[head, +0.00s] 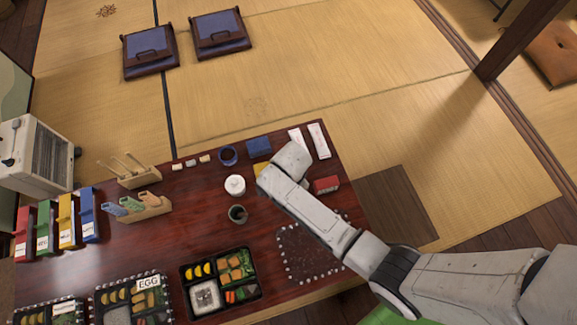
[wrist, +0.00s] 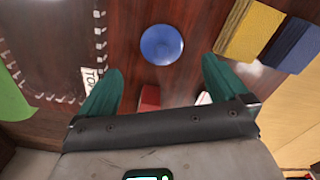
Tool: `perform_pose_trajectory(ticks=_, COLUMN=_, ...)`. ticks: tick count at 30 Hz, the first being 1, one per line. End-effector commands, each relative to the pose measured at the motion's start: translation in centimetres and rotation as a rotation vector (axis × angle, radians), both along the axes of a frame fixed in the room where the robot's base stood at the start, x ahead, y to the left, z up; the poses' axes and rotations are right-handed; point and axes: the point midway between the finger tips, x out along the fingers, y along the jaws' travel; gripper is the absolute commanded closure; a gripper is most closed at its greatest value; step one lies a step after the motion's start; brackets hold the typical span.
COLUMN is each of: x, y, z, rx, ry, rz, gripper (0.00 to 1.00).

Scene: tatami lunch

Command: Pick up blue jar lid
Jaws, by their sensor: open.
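The blue jar lid (wrist: 162,44) is a round, shallow blue disc lying on the dark red table in the wrist view. My gripper (wrist: 162,84) is open, its two green fingers spread apart. The lid lies beyond the fingertips, roughly centred between them, with nothing held. In the head view my arm reaches over the table's right part; the fingers do not show and I cannot make out the lid there.
Yellow (wrist: 248,30) and blue (wrist: 291,46) folded cloths lie right of the lid. A red box (wrist: 149,97) sits between the fingers' bases in view.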

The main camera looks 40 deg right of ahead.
Motion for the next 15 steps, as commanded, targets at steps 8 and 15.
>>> perform_pose_trajectory(ticks=8, x=0.1, y=0.0, z=-2.5, rx=0.000, ry=0.001, rz=0.001, gripper=0.00)
perform_pose_trajectory(ticks=15, x=0.3, y=-0.1, z=-6.0, rx=0.000, ry=0.002, rz=0.001, gripper=0.00)
